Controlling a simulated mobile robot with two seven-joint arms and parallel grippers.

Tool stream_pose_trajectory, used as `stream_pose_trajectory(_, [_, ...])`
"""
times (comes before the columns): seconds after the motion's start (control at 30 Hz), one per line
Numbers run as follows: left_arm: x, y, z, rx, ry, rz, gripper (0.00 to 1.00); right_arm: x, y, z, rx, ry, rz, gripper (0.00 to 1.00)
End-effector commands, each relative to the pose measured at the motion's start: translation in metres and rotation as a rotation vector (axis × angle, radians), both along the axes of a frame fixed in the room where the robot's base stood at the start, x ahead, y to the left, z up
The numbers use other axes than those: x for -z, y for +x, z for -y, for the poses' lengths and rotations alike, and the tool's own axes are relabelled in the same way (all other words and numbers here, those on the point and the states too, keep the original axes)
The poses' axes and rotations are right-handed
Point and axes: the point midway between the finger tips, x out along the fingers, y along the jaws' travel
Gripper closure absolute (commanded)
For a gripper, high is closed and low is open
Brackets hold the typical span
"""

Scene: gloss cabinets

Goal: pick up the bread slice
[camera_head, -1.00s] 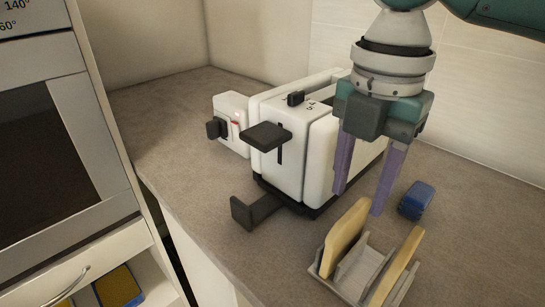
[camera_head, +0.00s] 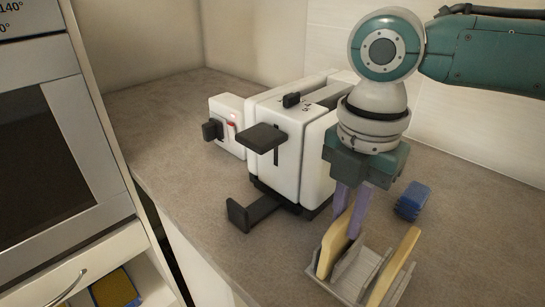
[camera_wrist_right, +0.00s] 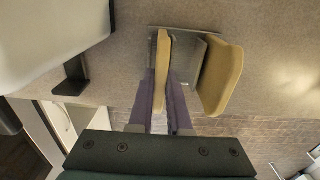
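Two tan bread slices stand upright in a grey slotted rack (camera_head: 350,272) on the counter. The left bread slice (camera_head: 332,250) is between the purple fingers of my right gripper (camera_head: 350,213), and the other slice (camera_head: 402,264) stands to the right. In the right wrist view the fingers (camera_wrist_right: 161,100) press on both faces of the near slice (camera_wrist_right: 163,55), so the gripper looks shut on it. Its lower part is still inside the rack. The second slice (camera_wrist_right: 221,78) is clear of the fingers. My left gripper is not in view.
A white toaster (camera_head: 290,150) with black levers stands just left and behind the rack. A blue sponge-like block (camera_head: 412,201) lies behind the rack, to the right of my gripper. The counter's front edge is to the left, with an oven beyond it.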

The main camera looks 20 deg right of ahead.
Motion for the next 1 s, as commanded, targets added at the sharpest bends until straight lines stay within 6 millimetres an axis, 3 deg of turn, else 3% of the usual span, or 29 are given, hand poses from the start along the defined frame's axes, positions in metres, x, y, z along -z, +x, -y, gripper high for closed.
stream_pose_trajectory(0.1, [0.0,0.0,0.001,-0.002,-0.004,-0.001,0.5,0.0,0.0,0.0,0.0,0.0,0.0,1.0])
stream_pose_trajectory(0.73, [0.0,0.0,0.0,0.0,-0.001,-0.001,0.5,-0.003,0.0,0.0,0.0,0.0,0.001,1.0])
stream_pose_trajectory(0.87, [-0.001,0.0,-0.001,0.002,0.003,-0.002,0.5,-0.014,0.001,0.0,0.0,0.001,0.002,1.0])
stream_pose_trajectory(1.0, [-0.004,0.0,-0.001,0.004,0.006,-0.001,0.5,-0.036,0.001,0.0,0.0,0.001,0.004,1.0])
